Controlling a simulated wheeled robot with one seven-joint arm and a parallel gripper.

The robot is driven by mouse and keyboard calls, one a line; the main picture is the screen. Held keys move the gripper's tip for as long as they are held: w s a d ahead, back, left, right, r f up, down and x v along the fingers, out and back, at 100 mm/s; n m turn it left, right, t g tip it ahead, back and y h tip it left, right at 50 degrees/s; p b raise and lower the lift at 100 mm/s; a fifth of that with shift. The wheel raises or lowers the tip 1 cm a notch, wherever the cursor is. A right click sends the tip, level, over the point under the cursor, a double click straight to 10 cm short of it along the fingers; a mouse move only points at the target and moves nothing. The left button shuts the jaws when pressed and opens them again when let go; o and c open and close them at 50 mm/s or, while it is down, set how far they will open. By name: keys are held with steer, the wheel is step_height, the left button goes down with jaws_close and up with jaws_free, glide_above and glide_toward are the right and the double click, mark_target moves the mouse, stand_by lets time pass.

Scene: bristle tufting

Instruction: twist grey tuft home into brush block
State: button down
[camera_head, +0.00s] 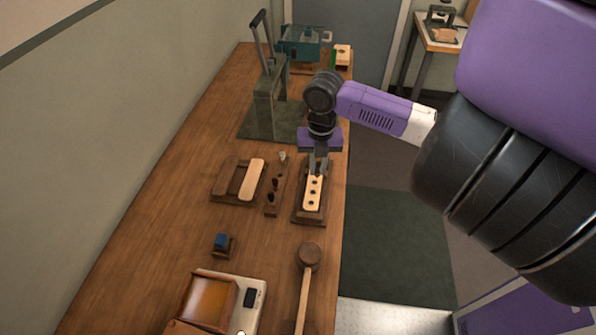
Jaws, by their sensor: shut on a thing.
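The brush block (307,198) is a pale wooden bar with dark round holes. It lies in a dark brown wooden holder (311,221) near the right edge of the bench. My gripper (318,173) points down over the far end of the block and is shut. The grey tuft between its fingers is too small and too covered by them to make out. I cannot tell how deep it sits in the block.
Left of the block stands a narrow dark rack (271,207) with a pale-topped piece (283,156) at its far end. A tray (226,178) holds another pale bar. A mallet (308,257) lies nearer. A green press (268,110) stands behind. The bench's left side is clear.

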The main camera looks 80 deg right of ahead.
steer(key=shift+w+d+f+n, duration=0.1)
steer(key=shift+w+n, duration=0.15)
steer(key=shift+n, duration=0.35)
steer(key=shift+w+d+f+n, duration=0.1)
steer(key=shift+w+n, duration=0.1)
steer(key=shift+n, duration=0.4)
steer(key=shift+f+b, duration=2.55)
steer(key=shift+f, duration=0.9)
steer(key=shift+a+f+b, duration=0.1)
steer(key=shift+f+b, duration=0.5)
steer(key=shift+b, duration=0.05)
steer(key=shift+n+b, duration=0.45)
steer(key=shift+n, duration=0.25)
steer(key=shift+n+b, duration=1.05)
steer(key=shift+n, duration=1.05)
steer(key=shift+f, duration=0.25)
steer(key=c, duration=1.3)
jaws_free()
